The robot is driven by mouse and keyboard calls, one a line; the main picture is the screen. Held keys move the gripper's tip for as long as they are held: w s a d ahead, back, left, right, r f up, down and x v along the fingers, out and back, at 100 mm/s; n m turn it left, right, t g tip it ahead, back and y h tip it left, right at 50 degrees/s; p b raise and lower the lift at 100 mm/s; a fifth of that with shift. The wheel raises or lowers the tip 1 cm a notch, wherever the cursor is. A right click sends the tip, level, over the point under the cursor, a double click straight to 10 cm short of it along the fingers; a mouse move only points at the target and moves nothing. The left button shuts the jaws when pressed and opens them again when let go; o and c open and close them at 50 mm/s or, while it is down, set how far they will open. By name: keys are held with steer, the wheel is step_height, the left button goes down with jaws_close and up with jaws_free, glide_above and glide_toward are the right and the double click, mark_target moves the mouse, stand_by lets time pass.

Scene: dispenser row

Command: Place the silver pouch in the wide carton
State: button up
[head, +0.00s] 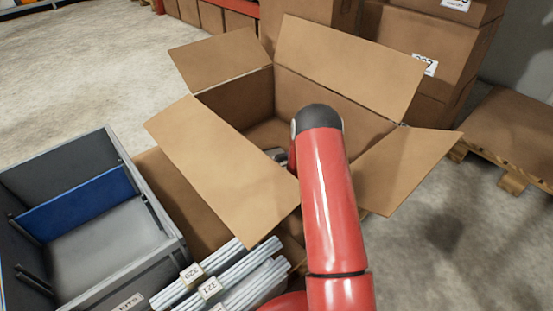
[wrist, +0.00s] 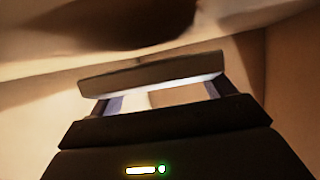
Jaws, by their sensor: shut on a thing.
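The wide carton (head: 225,165) stands open in the head view, its flaps spread outward. My arm reaches over its near side and down into it. My gripper (wrist: 160,88) shows in the wrist view inside brown cardboard walls, its two fingers apart with a dull grey-brown slab between and across them. This slab appears to be the silver pouch (wrist: 150,72), held in the shut jaws; its lower edge is bright. In the head view my arm hides most of the gripper and pouch; only a small grey bit shows beside the arm. The carton's floor is mostly hidden.
A grey bin (head: 150,240) with a blue divider (head: 80,203) stands at the left. Labelled stacks of flat white-grey items (head: 225,285) lie in front of the carton. Closed boxes (head: 430,50) are piled behind it, and a pallet (head: 515,180) is at right.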

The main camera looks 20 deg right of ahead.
steer(key=shift+f, duration=0.15)
steer(key=o, duration=0.9)
steer(key=shift+s+f, duration=0.1)
steer(key=shift+f, duration=0.05)
steer(key=shift+r, duration=0.2)
steer(key=v, duration=0.3)
steer(key=r+p+v, duration=0.1)
steer(key=v, duration=0.2)
steer(key=shift+s+r, duration=0.3)
steer(key=shift+s, duration=0.35)
